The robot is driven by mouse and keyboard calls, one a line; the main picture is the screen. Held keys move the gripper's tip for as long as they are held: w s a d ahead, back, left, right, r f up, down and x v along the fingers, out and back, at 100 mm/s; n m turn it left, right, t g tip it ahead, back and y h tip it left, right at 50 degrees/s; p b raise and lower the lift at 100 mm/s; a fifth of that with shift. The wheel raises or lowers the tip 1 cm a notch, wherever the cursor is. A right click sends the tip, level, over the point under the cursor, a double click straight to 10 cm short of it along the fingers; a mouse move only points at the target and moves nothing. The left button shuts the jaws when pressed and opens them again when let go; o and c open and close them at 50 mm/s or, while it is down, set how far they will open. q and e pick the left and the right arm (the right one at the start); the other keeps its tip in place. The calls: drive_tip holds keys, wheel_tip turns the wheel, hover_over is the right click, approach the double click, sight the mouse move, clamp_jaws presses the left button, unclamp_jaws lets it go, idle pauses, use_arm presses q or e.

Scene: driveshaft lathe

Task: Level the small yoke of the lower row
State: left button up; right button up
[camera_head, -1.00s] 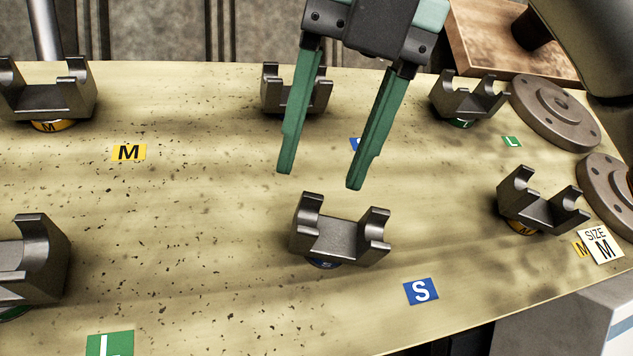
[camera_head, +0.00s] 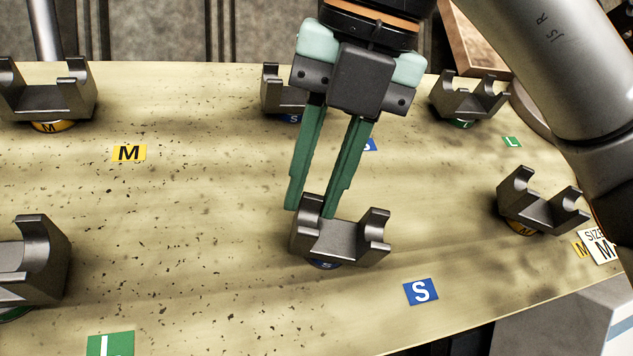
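The small yoke of the lower row (camera_head: 340,243) is a dark grey U-shaped bracket on a blue-ringed base, near the blue S label (camera_head: 421,291). It looks tilted, with its left prong higher in the picture than its right. My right gripper (camera_head: 310,212) points down at the yoke's left prong, its green fingers parted. One fingertip is left of the prong and the other overlaps its top or lies behind it; I cannot tell whether they touch it. My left gripper is not in view.
Other yokes stand around: upper-row M (camera_head: 48,100), upper-row small (camera_head: 283,98) partly behind my gripper, upper-row L (camera_head: 468,100), lower-row L (camera_head: 35,262) cut off at left, and tilted lower-row M (camera_head: 540,208). The board (camera_head: 190,200) is clear left of my gripper.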

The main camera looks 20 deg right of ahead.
clamp_jaws()
idle(0.8)
idle(0.5)
idle(1.2)
